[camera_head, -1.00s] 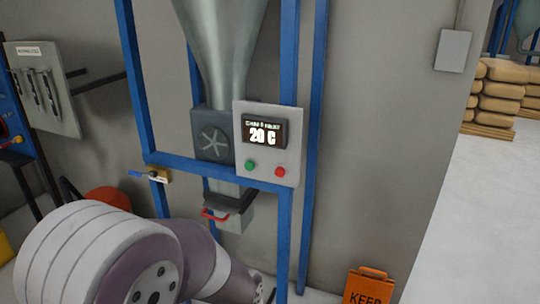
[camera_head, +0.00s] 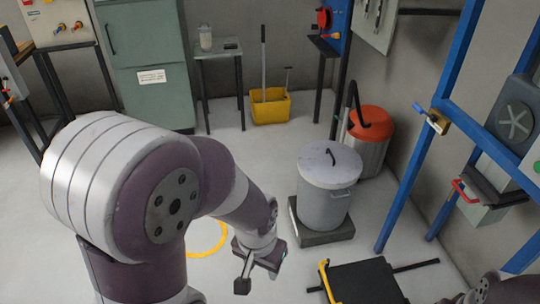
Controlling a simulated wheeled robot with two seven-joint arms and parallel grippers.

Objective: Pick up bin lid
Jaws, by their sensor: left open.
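The bin lid (camera_head: 322,172) is a light grey disc with a dark handle (camera_head: 331,156). It sits on a grey cylindrical bin (camera_head: 322,207) right of the middle. The bin stands on a dark square base (camera_head: 318,232). My left gripper (camera_head: 256,280) is open and empty, low in the picture. It is left of and nearer than the bin, apart from it. A bit of my right arm shows at the bottom right edge; its gripper is out of view.
A red-topped drum (camera_head: 371,124) with a black hose stands behind the bin. A black platform with a yellow handle (camera_head: 325,281) lies in front. Blue frame posts (camera_head: 427,130) rise at right. A yellow bucket (camera_head: 270,106) stands at the back. The floor left of the bin is clear.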

